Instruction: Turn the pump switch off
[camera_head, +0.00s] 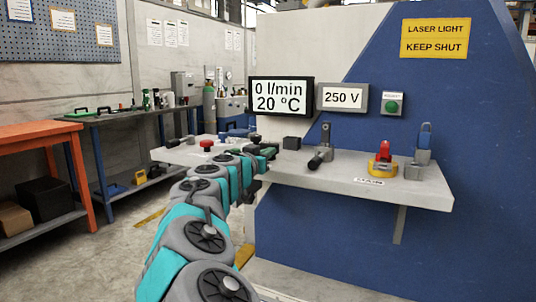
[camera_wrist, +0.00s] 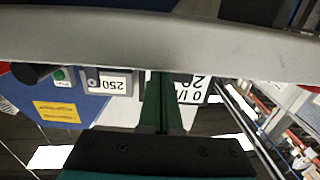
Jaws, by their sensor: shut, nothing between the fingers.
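No control is readably marked as the pump switch. A black-handled lever (camera_head: 320,158) on a metal bracket stands right of my gripper. The display (camera_head: 280,96) reads 0 l/min and 20 °C.
A small dark box (camera_head: 291,143) sits close to my gripper. A 250 V display (camera_head: 342,97) and a green button (camera_head: 393,106) are on the wall. A grey band (camera_wrist: 160,40) crosses the wrist view close up.

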